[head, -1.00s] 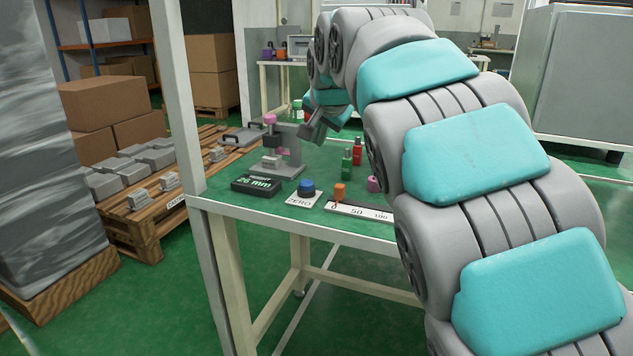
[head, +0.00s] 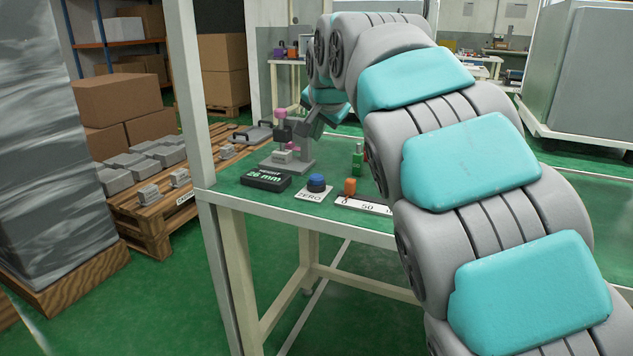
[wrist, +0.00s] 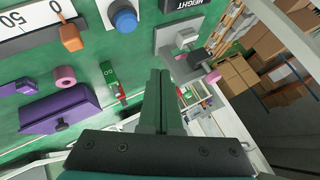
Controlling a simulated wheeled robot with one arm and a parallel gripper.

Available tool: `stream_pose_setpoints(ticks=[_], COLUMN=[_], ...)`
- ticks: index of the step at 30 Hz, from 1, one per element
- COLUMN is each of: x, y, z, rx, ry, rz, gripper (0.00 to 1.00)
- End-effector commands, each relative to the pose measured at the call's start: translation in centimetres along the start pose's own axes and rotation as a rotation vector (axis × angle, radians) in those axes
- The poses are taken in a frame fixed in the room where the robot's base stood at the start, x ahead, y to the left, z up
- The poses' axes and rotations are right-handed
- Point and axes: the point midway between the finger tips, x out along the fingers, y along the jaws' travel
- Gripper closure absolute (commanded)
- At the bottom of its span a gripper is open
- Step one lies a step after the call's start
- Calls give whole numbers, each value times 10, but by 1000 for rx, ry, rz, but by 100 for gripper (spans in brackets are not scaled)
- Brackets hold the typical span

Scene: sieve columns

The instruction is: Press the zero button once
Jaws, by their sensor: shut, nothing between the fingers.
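The zero button (head: 316,183) is a blue round cap on a dark base, on a white plate marked ZERO (head: 309,196) near the table's front edge. In the wrist view the blue button (wrist: 124,16) shows at the top, left of my fingertips in the picture and apart from them. My gripper (wrist: 160,73) is shut and empty, with its two dark fingers side by side. In the head view my gripper (head: 316,122) is partly hidden by the arm, raised above the table beside the grey measuring stand. Nothing covers the button in either view.
The black 26 mm display (head: 265,179) lies left of the button, with the grey stand (head: 290,158) behind it. The orange slider (head: 349,187) and white scale (head: 366,205) are to its right.

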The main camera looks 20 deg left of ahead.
Motion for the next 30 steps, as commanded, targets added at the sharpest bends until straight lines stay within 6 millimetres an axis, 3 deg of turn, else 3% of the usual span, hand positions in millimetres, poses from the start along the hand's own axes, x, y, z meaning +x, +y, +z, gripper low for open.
stream_pose_setpoints(ticks=[9, 15, 30], x=[34, 45, 47], y=[25, 32, 34], z=[25, 33, 34], rx=[1, -1, 0], ry=[-3, -1, -1], rz=[3, 0, 0], gripper=[100, 100, 100])
